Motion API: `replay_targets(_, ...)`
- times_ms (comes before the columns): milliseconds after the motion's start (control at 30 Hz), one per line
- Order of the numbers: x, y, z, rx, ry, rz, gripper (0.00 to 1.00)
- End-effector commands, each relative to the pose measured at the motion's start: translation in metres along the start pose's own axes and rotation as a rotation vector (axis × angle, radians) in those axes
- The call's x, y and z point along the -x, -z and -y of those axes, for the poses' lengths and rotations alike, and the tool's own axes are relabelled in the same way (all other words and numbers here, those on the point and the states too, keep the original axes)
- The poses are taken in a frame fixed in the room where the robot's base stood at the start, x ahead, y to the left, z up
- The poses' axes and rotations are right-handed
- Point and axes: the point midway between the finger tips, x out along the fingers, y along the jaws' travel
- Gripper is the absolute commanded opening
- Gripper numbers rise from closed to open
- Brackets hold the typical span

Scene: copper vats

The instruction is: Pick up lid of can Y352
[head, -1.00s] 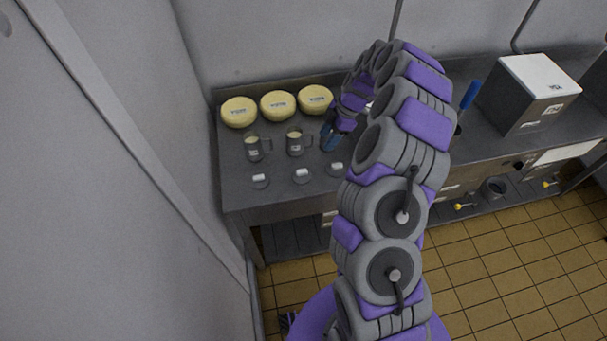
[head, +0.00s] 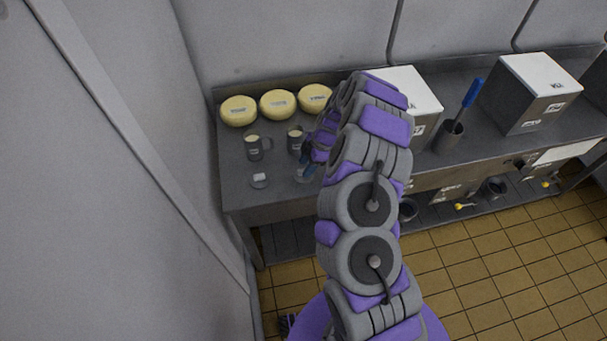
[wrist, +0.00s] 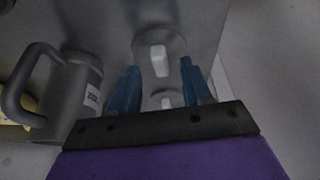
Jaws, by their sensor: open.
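My gripper (head: 306,172) is low over the front of the steel counter, by the middle lid, which it mostly hides in the head view. In the wrist view its two blue fingers are apart, and a round grey lid (wrist: 160,44) with a white block-shaped knob shows between and beyond them. A second white knob (wrist: 166,101) shows nearer the palm. Another lid (head: 260,181) lies on the counter to the left. A grey can with a handle (wrist: 75,95) stands left of the fingers. I cannot read Y352 on any lid or can.
Handled cans (head: 254,148) stand behind the lids, with yellow cheese wheels (head: 277,104) along the wall. To the right are white-topped boxes (head: 535,92) and a holder (head: 449,136) with a blue-handled tool. A wall (head: 190,130) closes the left side.

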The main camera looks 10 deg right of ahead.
Motion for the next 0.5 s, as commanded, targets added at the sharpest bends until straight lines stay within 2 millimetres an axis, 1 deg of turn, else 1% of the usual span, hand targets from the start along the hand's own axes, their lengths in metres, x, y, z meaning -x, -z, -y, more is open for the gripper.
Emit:
replay_targets(33, -0.0094, 0.0001, 0.0005, 0.0, 0.003, 0.0, 0.49)
replay_targets(100, -0.0164, -0.0005, 0.0002, -0.001, 0.001, -0.002, 0.49)
replay_targets(200, -0.0192, -0.0023, 0.0002, -0.001, -0.001, -0.004, 0.49)
replay_targets(367, -0.018, -0.0042, 0.0001, -0.001, -0.001, -0.006, 0.49)
replay_targets(500, -0.0182, -0.0037, 0.0001, -0.001, -0.001, -0.005, 0.36)
